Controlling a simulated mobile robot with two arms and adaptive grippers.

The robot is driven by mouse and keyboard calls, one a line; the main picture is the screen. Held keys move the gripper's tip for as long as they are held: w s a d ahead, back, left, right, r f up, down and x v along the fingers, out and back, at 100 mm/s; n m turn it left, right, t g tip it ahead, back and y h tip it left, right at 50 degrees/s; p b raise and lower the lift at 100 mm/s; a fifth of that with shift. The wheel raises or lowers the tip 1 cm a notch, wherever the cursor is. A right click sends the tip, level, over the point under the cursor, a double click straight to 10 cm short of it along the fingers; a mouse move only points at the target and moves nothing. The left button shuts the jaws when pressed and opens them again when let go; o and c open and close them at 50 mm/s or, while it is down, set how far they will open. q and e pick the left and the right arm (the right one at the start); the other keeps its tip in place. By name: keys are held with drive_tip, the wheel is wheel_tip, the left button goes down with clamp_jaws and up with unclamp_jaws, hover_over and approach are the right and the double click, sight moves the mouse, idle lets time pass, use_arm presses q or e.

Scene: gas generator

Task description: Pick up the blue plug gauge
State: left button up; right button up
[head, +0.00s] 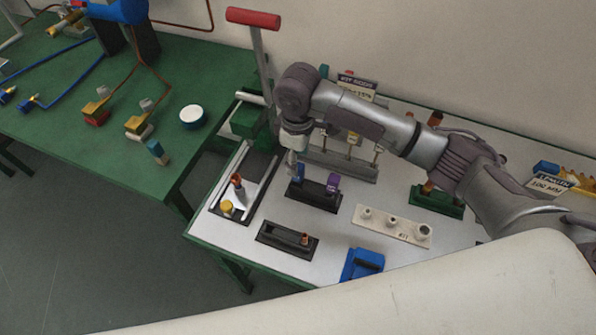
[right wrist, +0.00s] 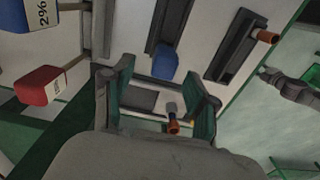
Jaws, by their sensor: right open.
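In the right wrist view my right gripper (right wrist: 158,98) is open with nothing gripped. The blue gauge (right wrist: 165,63) shows there beyond the finger gap, apart from both fingers. My left gripper does not show clearly in either view.
A tray (head: 240,202) with an orange-topped peg and yellow knob stands left of the holder. A black slotted block (head: 287,239) with a copper peg is in front. A grey rack (head: 340,166) stands behind. A red-handled lever (head: 258,50) rises at the left.

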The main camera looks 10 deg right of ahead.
sight(298, 179)
drive_tip(key=f, duration=0.2)
drive_tip(key=f+p, duration=0.1)
drive_tip(key=shift+s+f, duration=0.3)
drive_tip(key=shift+f, duration=0.6)
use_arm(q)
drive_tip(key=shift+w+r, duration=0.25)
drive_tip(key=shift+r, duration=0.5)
use_arm(e)
drive_tip(key=shift+c, duration=0.8)
drive_tip(key=c, duration=0.9)
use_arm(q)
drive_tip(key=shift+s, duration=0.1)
